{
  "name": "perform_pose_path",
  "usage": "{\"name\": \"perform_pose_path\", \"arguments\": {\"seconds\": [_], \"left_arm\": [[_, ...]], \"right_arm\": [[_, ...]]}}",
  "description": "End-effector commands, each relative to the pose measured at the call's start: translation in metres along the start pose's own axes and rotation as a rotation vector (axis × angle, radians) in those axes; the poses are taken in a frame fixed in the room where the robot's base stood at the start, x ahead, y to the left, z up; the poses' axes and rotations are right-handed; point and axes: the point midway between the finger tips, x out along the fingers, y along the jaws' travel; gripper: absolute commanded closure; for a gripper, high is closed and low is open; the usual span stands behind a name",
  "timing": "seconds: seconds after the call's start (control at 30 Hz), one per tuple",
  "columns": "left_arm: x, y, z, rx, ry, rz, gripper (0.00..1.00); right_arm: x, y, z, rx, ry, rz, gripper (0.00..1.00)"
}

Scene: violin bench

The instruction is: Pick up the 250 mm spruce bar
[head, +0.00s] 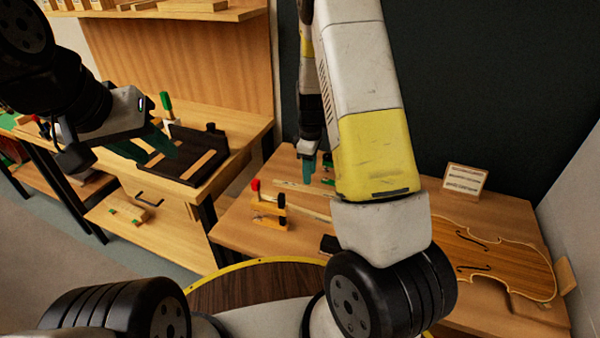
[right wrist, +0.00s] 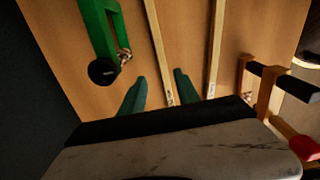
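Two thin pale wooden bars lie on the right bench, one further back (head: 302,188) and one nearer (head: 309,211). The right wrist view shows two long bars, a left one (right wrist: 157,45) and a right one (right wrist: 215,45), with small end labels I cannot read, so I cannot tell which is 250 mm. My right gripper (right wrist: 159,73) is open and empty. Its teal fingers lie on either side of the left bar in that view, apparently above it. My left gripper (head: 163,158) is open over a dark tray (head: 185,176) on the left bench.
A green clamp (right wrist: 103,35) lies left of the bars in the wrist view. A wooden clamp with a red handle (head: 268,208) stands close to them. A violin body (head: 500,262) and a small card (head: 465,179) are at the right.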

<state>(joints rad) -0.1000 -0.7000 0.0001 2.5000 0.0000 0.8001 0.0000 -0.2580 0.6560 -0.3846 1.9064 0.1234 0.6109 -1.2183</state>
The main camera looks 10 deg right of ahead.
Motion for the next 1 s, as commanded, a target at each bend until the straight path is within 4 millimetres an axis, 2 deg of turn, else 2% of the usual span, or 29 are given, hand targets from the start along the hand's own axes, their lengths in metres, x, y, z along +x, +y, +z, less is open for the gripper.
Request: {"name": "perform_pose_path", "arguments": {"seconds": [0.3, 0.6, 0.67, 0.8, 0.83, 1.0], "left_arm": [[0.000, 0.000, 0.000, 0.000, 0.000, 0.000, 0.64], [0.000, 0.000, 0.000, 0.000, 0.000, 0.000, 0.64], [0.000, 0.000, 0.000, 0.000, 0.000, 0.000, 0.64], [0.000, 0.000, 0.000, 0.000, 0.000, 0.000, 0.64], [0.000, 0.000, 0.000, 0.000, 0.000, 0.000, 0.64], [0.000, 0.000, 0.000, 0.000, 0.000, 0.000, 0.64]], "right_arm": [[0.044, -0.007, -0.002, 0.002, -0.001, -0.001, 0.62], [0.050, -0.007, -0.003, 0.001, 0.001, 0.002, 0.62], [0.050, -0.007, -0.003, 0.001, 0.001, 0.001, 0.70], [0.050, -0.007, -0.003, 0.001, 0.001, 0.001, 0.97], [0.050, -0.007, -0.003, 0.001, 0.001, 0.001, 1.00], [0.050, -0.007, -0.003, 0.001, 0.001, 0.001, 1.00]]}}
